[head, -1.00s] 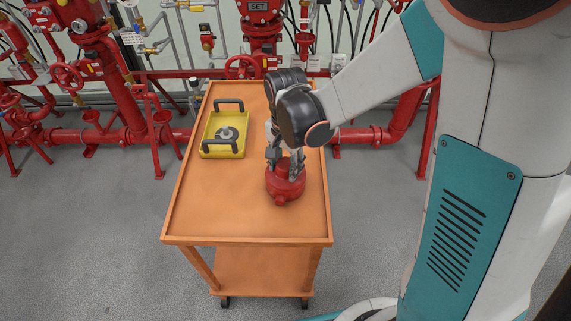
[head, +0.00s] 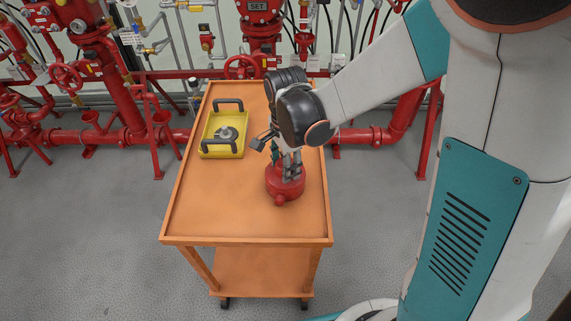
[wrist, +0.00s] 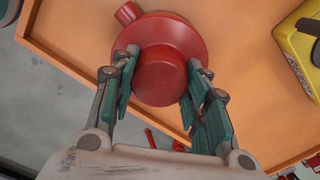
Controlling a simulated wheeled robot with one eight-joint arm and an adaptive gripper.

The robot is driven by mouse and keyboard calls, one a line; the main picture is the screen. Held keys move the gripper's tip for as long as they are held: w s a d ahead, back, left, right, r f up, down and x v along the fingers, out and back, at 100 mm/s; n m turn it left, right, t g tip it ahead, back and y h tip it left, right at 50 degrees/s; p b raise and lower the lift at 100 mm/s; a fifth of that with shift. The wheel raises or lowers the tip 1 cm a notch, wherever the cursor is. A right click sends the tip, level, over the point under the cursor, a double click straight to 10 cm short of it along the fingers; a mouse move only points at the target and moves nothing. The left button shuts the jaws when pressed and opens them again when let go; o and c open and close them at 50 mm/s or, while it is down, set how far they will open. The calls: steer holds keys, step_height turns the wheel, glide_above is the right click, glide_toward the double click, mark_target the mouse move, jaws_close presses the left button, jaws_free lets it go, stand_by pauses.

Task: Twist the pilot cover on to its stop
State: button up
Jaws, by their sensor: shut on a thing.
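The pilot cover (wrist: 160,80) is a red round knob in the wrist view. It sits on top of a wider red round body (wrist: 150,27) with a short side stub (wrist: 127,13). In the head view the red body (head: 285,188) stands upright near the middle right of the orange cart, with its stub facing the front. My gripper (head: 290,174) reaches down from above and is shut on the cover, one finger on each side of it, as the wrist view shows (wrist: 160,88). The fingers hide part of the cover in the head view, and its seating underneath is hidden.
A yellow tray (head: 208,149) with dark handles and a grey round part (head: 227,133) lies to the left on the orange cart top (head: 230,205). Red pipes and valves (head: 120,100) stand behind the cart.

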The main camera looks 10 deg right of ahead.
steer(key=o, duration=1.5)
step_height(320, 180, up, 12)
steer(key=s+d+r+n+t, duration=0.1)
steer(key=s+d+n+t, duration=0.1)
steer(key=s+d+n, duration=0.1)
steer(key=s+d+r+n+t, duration=0.2)
steer(key=s+d+n, duration=0.1)
steer(key=s+n, duration=0.3)
steer(key=s+d+r+n+t, duration=0.1)
steer(key=s+d+n+t, duration=0.2)
steer(key=s+d+n, duration=0.1)
steer(key=shift+s+r+n, duration=0.25)
steer(key=shift+r+n, duration=0.1)
steer(key=shift+n, duration=0.45)
